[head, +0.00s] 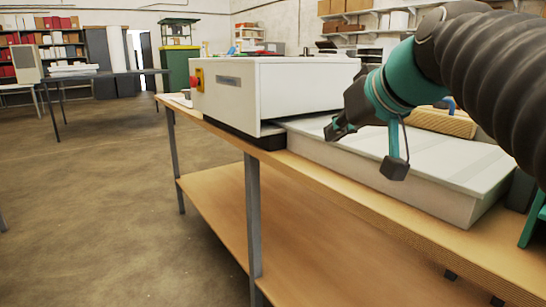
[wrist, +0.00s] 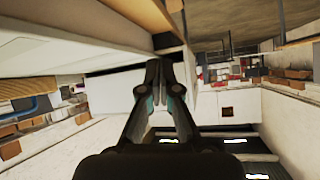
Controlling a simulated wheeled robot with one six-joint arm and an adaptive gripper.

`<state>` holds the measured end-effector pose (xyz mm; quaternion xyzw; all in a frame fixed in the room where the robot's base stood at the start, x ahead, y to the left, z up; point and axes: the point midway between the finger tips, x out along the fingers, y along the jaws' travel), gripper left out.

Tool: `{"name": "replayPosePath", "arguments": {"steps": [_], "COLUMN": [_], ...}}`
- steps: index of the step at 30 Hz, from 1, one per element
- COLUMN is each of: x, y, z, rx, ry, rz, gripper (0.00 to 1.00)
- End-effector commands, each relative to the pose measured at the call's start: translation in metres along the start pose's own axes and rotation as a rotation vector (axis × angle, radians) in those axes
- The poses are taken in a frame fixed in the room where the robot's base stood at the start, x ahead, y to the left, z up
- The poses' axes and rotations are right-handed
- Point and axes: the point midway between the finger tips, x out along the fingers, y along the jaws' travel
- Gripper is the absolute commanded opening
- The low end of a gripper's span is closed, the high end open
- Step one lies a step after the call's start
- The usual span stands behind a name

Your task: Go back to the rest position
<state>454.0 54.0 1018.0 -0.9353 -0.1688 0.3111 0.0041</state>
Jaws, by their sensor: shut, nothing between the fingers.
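My gripper (head: 333,131) is in the head view at the right, held above the long pale feed bed (head: 440,168) of the laminator. Its fingers point left, towards the white laminator body (head: 290,90). In the wrist view my gripper (wrist: 158,66) shows its two dark fingers together at the tips, with nothing between them. The laminator body has a red knob on a yellow plate (head: 197,80) at its left end. My arm hides part of the bench behind the bed.
The laminator stands on a wooden bench (head: 225,203) with grey legs and a lower shelf. A tan ribbed block (head: 441,122) lies behind the bed. A green frame (head: 534,222) is at the right edge. Open floor (head: 90,220) lies to the left.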

Motion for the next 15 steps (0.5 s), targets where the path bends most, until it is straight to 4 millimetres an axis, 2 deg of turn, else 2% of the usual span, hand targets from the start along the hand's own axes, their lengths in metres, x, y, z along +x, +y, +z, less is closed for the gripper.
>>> {"name": "replayPosePath", "arguments": {"steps": [1,3,8,12,15], "x": [0.006,0.014,0.028,0.036,0.04], "y": [0.003,0.008,0.018,0.026,0.031], "z": [0.031,0.071,0.16,0.24,0.289], "rx": [0.023,0.055,0.108,0.141,0.156], "ry": [-0.043,-0.102,-0.219,-0.315,-0.371], "rz": [0.023,0.058,0.135,0.205,0.247], "gripper": [0.0,0.0,0.0,0.0,0.0]}}
